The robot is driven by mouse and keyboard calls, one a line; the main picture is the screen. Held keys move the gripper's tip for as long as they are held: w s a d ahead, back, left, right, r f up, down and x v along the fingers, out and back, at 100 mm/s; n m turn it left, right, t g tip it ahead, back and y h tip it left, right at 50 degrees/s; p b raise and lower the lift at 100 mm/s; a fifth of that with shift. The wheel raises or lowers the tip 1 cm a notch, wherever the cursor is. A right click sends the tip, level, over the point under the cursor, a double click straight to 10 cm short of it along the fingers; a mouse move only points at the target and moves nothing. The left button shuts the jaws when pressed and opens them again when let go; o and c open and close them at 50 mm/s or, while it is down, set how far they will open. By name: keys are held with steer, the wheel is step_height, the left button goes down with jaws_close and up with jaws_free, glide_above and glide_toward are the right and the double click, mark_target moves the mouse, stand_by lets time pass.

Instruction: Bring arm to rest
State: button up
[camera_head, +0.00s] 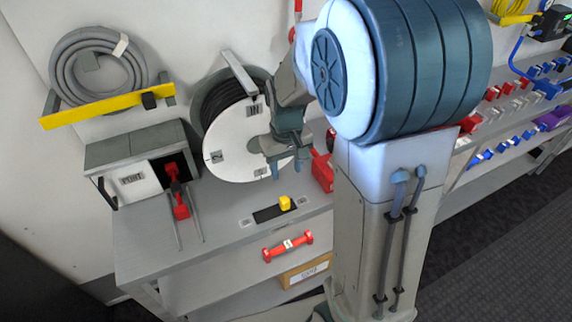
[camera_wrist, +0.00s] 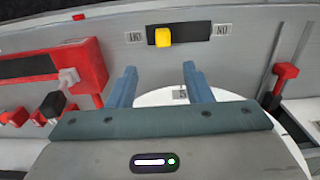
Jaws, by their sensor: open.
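My gripper (camera_head: 286,169) hangs from my bent arm in front of the white disc of the hose reel (camera_head: 226,148), over the grey bench. Its two blue fingers are apart with nothing between them, as the wrist view (camera_wrist: 158,80) also shows. A yellow knob (camera_head: 284,203) on a black plate sits on the bench just beyond the fingertips. The knob also shows in the wrist view (camera_wrist: 163,37), nearer the left end of the plate there. I cannot tell from the head view how far the fingers are from the disc.
A grey box (camera_head: 130,160) with red-handled parts stands at the bench's left. A coiled hose (camera_head: 97,65) hangs above a yellow bar (camera_head: 106,107). A red handle (camera_head: 288,245) is at the bench front, above a cardboard box (camera_head: 305,271). Red and blue valves line the right. Dark floor lies front right.

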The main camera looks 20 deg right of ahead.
steer(key=shift+r, duration=0.4)
steer(key=s+r+m+t, duration=0.1)
steer(key=s+r, duration=0.3)
steer(key=s, duration=0.3)
steer(key=s+r+t, duration=0.2)
steer(key=s+r, duration=0.2)
steer(key=s, duration=0.4)
steer(key=shift+d+r+m, duration=0.2)
steer(key=shift+r+m, duration=0.1)
steer(key=shift+m, duration=0.1)
steer(key=shift+w, duration=0.1)
stand_by(1.3)
steer(key=shift+c, duration=1)
